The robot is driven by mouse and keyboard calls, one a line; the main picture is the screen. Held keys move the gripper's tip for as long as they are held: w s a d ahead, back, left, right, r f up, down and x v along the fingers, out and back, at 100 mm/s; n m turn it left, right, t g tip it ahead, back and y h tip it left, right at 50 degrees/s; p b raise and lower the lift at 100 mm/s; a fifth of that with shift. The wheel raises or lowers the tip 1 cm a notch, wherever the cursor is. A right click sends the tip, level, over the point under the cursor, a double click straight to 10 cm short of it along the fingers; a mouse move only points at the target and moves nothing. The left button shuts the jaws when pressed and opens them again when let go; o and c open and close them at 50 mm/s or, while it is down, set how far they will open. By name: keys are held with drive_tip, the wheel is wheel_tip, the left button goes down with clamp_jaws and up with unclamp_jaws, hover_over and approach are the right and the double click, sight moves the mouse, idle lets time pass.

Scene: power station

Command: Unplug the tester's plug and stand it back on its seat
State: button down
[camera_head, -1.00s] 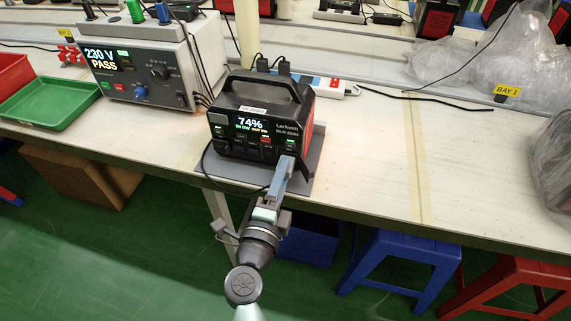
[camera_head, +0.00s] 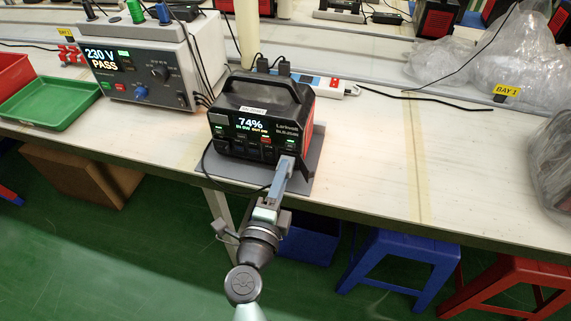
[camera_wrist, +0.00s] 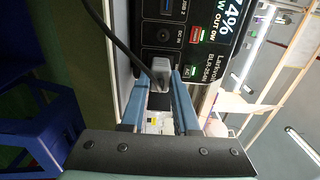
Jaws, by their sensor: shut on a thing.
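The power station (camera_head: 262,118) is a black box with a handle, red side and a display reading 74%. Its front panel also shows in the wrist view (camera_wrist: 212,40). The grey plug (camera_wrist: 158,68), with a black cable, is at the lower part of that front panel and looks seated in it; its contact is hidden. My gripper (camera_head: 284,166) reaches in from the front, and its blue-grey fingers in the wrist view (camera_wrist: 160,85) are shut on the plug. The tester (camera_head: 138,62) stands to the left, reading 230 V PASS. I cannot make out the plug's seat for certain.
The power station stands on a grey mat (camera_head: 313,180) near the bench's front edge. A green tray (camera_head: 50,103) lies at the left. A white power strip (camera_head: 330,85) is behind. Blue (camera_head: 405,250) and red stools stand below.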

drive_tip(key=shift+s, duration=0.2)
idle(0.4)
drive_tip(key=shift+p+v, duration=0.6)
drive_tip(key=shift+v, duration=1.3)
